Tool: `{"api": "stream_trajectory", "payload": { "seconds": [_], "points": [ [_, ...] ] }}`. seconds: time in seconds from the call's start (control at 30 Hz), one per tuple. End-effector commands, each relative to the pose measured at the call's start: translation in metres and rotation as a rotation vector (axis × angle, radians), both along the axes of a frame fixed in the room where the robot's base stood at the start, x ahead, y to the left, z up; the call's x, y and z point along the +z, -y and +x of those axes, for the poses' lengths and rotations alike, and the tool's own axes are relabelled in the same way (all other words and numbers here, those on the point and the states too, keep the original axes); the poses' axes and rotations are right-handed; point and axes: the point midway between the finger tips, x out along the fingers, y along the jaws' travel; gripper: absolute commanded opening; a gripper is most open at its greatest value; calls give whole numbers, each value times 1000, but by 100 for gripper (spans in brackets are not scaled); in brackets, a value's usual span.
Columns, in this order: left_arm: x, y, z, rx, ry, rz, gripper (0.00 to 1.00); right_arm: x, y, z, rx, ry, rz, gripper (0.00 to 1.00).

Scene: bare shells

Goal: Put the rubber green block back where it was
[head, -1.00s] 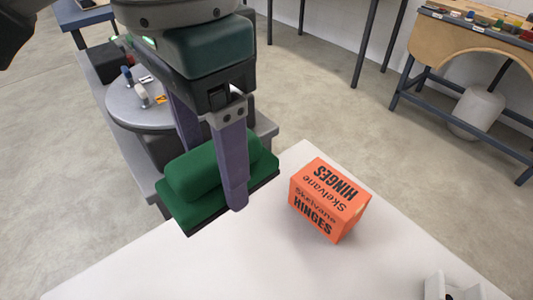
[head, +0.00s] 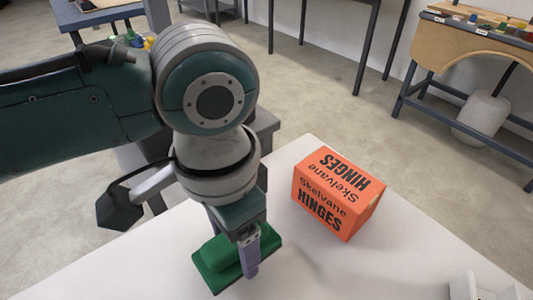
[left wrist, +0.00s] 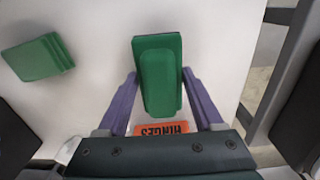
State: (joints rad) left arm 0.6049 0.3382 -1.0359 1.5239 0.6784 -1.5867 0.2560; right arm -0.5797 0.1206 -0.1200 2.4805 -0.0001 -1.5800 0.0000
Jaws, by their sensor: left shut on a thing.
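The green block (head: 218,262) has a raised, rounded upper part on a wider flat base. My left gripper (head: 240,266) is shut on it, with one purple finger in front of the block and the other mostly hidden. In the left wrist view the block (left wrist: 160,70) sits between both purple fingers. It is over the white table (head: 330,270) near its left part; I cannot tell whether it touches the top. A second green thing (left wrist: 36,58), with stacked edges, lies on the white surface in the left wrist view. My right gripper is not in view.
An orange hinges box (head: 335,195) stands on the table to the right of the block. A white object (head: 470,289) is cut off at the bottom right. The tabletop between them is clear. A wooden bench (head: 480,45) stands far off at the right.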

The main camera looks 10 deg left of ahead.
Motion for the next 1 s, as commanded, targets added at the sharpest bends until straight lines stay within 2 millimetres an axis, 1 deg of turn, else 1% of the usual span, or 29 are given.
{"api": "stream_trajectory", "payload": {
  "seconds": [0.03,0.1,0.2,0.63,0.67,0.9,1.0],
  "points": [
    [-11,-1,-1,0,-3,2,24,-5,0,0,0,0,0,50],
    [-24,0,-1,0,-4,3,24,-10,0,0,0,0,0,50],
    [-36,-1,-1,0,-2,3,24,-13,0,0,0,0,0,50],
    [-41,0,-1,0,-2,1,24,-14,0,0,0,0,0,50],
    [-41,0,-1,0,-2,1,71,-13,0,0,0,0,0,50],
    [-40,0,-1,0,-2,1,98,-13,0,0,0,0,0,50],
    [-40,0,-1,0,-2,1,98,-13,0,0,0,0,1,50]
  ]
}}
